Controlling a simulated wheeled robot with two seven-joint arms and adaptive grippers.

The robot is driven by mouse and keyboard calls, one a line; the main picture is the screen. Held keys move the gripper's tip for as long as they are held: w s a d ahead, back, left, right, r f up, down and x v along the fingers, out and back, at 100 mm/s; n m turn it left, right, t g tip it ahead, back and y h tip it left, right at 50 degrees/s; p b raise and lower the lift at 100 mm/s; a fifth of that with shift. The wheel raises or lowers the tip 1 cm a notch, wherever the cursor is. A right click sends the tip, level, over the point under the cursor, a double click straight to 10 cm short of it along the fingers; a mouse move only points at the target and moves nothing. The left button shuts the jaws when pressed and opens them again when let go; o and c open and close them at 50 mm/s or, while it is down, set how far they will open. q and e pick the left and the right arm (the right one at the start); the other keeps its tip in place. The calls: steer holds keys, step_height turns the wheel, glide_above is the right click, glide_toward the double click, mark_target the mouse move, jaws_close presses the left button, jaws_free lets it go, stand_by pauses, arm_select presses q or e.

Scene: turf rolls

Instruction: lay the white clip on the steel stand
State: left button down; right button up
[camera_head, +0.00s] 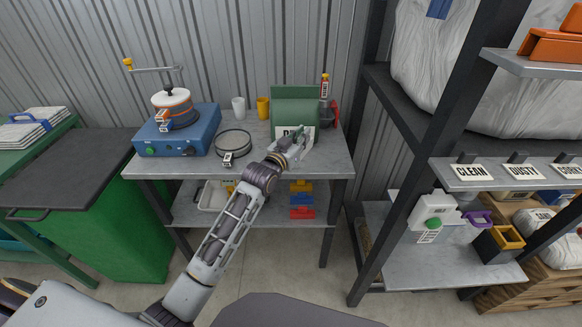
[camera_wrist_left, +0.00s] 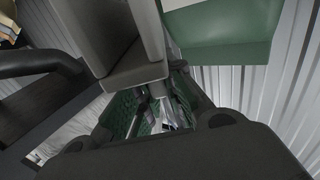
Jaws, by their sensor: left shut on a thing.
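My left gripper (camera_head: 300,145) is at the front of the green box on the bench, low over the bench top. In the left wrist view its green-padded fingers (camera_wrist_left: 155,112) are shut on a small whitish piece (camera_wrist_left: 162,106), which looks like the white clip. The fingers hide most of it, so its shape is unclear. The steel stand looks like the grey metal bench (camera_head: 200,171), with a lower shelf; I see no other clear steel stand. My right gripper is not in view.
The green box (camera_head: 295,100) has a lettered white card in front. A red-handled item (camera_head: 331,113), yellow cup (camera_head: 263,107), white cup (camera_head: 239,107), round sieve (camera_head: 233,143) and blue machine (camera_head: 188,142) stand on the bench. A dark rack post (camera_head: 410,160) rises at right.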

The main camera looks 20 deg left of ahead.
arm_select(q)
steer(key=shift+s+a+f, duration=0.1)
steer(key=shift+a+f, duration=0.05)
steer(key=shift+f, duration=0.15)
steer(key=shift+r+y, duration=0.25)
steer(key=shift+y, duration=0.05)
steer(key=w+a+r+n+y+b, duration=0.1)
steer(key=w+a+r+y+b, duration=0.1)
steer(key=w+a+b, duration=0.1)
steer(key=shift+w+a+r+n+t, duration=0.2)
steer(key=shift+w+a+n+t, duration=0.15)
steer(key=shift+a, duration=0.5)
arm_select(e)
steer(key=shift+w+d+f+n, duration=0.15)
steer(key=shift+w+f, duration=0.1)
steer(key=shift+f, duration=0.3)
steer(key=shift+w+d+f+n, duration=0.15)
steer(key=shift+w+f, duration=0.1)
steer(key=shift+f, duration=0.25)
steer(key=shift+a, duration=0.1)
arm_select(q)
step_height(320, 180, down, 5)
steer(key=shift+f+b, duration=0.1)
steer(key=shift+b, duration=0.2)
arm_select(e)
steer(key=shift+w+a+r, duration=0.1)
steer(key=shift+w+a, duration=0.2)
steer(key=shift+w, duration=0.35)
